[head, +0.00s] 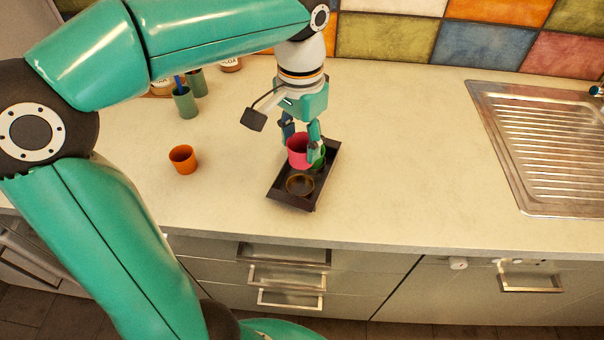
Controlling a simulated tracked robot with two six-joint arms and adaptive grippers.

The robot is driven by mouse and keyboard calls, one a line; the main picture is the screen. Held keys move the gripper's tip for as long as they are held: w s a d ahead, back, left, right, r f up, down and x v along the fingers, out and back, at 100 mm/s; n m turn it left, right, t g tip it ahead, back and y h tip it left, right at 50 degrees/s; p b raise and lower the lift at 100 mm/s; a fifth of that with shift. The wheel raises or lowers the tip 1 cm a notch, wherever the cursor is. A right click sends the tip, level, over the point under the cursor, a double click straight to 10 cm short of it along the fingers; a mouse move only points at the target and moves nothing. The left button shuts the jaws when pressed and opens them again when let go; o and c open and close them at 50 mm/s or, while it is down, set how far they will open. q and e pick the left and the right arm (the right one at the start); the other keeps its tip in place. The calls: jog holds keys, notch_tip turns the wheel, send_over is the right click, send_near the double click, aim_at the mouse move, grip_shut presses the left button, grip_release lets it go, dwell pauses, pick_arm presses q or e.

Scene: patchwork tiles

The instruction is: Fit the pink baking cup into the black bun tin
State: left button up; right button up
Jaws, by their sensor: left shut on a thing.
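The pink baking cup (297,152) is held upright between the fingers of my left gripper (302,146), which is shut on it. The cup is over the middle of the black bun tin (285,197). I cannot tell whether its base touches the tin. The tin lies on the counter with an empty round hollow (300,184) at its near end. A green cup (319,160) shows in the tin, partly hidden behind the gripper finger and the pink cup. My right gripper is not in view.
An orange cup (183,159) stands on the counter left of the tin. Green cups (185,103), one with a blue item in it, and jars (231,64) stand at the back left. A metal sink (545,140) is at the right. The counter between tin and sink is clear.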

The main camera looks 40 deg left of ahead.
pick_arm(q)
notch_tip(320, 180, down, 9)
jog(key=shift+r+b, duration=0.15)
jog(key=shift+b, duration=0.2)
jog(key=shift+s, duration=0.1)
jog(key=o, duration=0.8)
jog(key=shift+r, duration=0.25)
notch_tip(320, 180, up, 12)
jog(key=shift+f+p, duration=0.2)
jog(key=shift+p, duration=0.55)
